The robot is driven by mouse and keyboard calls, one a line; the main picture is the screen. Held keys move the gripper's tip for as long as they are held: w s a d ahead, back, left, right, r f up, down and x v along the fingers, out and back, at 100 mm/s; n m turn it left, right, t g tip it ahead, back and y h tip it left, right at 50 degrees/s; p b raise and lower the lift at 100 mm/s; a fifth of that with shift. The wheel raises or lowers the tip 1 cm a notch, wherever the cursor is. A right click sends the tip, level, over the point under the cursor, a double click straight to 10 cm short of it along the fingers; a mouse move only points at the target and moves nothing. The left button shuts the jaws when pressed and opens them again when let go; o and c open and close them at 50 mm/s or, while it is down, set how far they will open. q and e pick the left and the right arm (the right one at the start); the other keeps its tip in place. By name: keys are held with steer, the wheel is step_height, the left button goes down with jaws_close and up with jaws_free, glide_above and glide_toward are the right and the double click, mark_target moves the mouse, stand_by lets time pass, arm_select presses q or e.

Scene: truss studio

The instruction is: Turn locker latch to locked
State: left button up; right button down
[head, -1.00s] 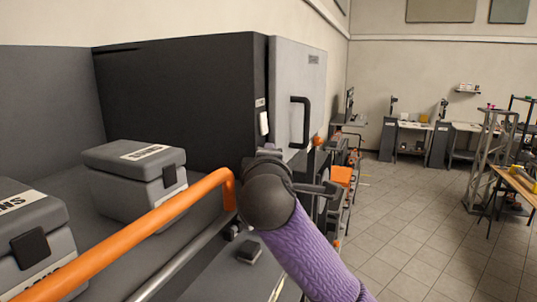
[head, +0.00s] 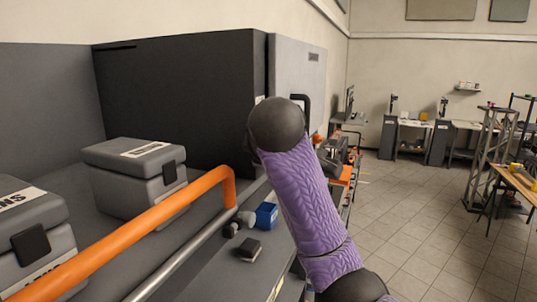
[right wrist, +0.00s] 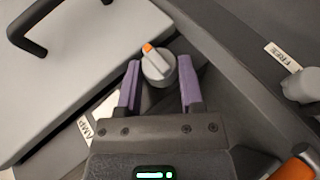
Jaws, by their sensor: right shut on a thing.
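The locker latch (right wrist: 160,68) is a light grey knob with an orange-tipped pointer, seen in the right wrist view. Its orange tip points to the upper left of that view. My right gripper (right wrist: 159,80) has its two purple fingers on either side of the knob and is shut on it. The grey locker (head: 296,75) with its black door handle (right wrist: 32,35) stands behind my right arm in the head view. The arm hides the latch and the gripper there. My left gripper is not in view.
A label reading FREE (right wrist: 283,58) and another grey knob (right wrist: 301,86) lie to the right of the latch in the wrist view. An orange rail (head: 150,231) and grey cases (head: 135,165) are at left. Open tiled floor (head: 410,220) lies right.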

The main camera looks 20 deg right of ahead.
stand_by(0.3)
steer(key=shift+c, duration=1.2)
jaws_free()
